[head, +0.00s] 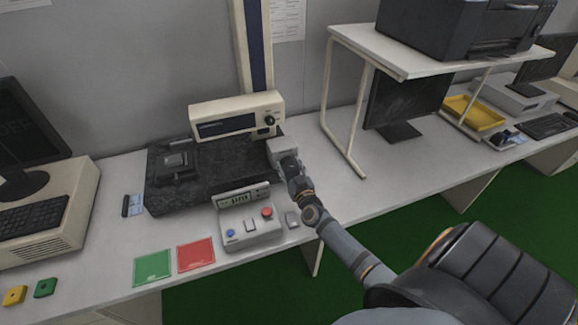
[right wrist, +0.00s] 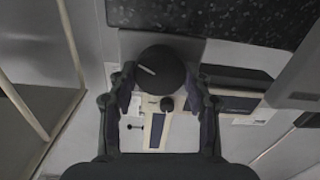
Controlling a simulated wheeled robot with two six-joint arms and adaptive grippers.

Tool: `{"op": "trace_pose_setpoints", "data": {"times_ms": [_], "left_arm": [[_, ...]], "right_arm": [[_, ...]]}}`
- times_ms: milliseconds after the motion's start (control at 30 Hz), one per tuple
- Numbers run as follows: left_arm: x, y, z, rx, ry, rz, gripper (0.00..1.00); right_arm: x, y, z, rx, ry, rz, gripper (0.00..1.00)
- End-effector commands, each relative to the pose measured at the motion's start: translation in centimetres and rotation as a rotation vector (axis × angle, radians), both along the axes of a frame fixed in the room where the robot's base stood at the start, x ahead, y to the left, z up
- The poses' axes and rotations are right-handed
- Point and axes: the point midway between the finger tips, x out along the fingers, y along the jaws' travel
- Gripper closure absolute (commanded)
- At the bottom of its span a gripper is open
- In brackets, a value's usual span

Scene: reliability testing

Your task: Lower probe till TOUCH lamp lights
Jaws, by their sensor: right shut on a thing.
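The measuring stand has a dark granite base (head: 210,190), a tall column (head: 257,45) and a cream head box (head: 236,113) with a dark display and a small knob. A grey housing (head: 284,146) sits at the base's right side. My right gripper (head: 288,166) is at this housing. In the right wrist view its fingers (right wrist: 162,88) are on both sides of a round black knob (right wrist: 162,68) with a white mark, shut on it. I cannot make out the probe tip or a lit TOUCH lamp. My left gripper is out of view.
A control box (head: 250,228) with a readout, blue button and red button stands in front of the base. A dark block (head: 177,163) lies on the granite. Green (head: 153,268) and red (head: 196,255) mats lie at front. A printer shelf (head: 350,45) stands right.

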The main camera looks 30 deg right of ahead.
Motion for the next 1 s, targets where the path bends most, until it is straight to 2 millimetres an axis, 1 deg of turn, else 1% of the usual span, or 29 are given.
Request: {"op": "trace_pose_setpoints", "data": {"times_ms": [400,1000], "left_arm": [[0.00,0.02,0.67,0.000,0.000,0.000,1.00],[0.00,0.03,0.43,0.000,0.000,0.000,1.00]], "right_arm": [[-0.06,-0.14,-0.03,0.365,-0.086,0.000,0.82],[-0.10,-0.34,-0.25,0.919,-0.220,-0.001,0.82]]}}
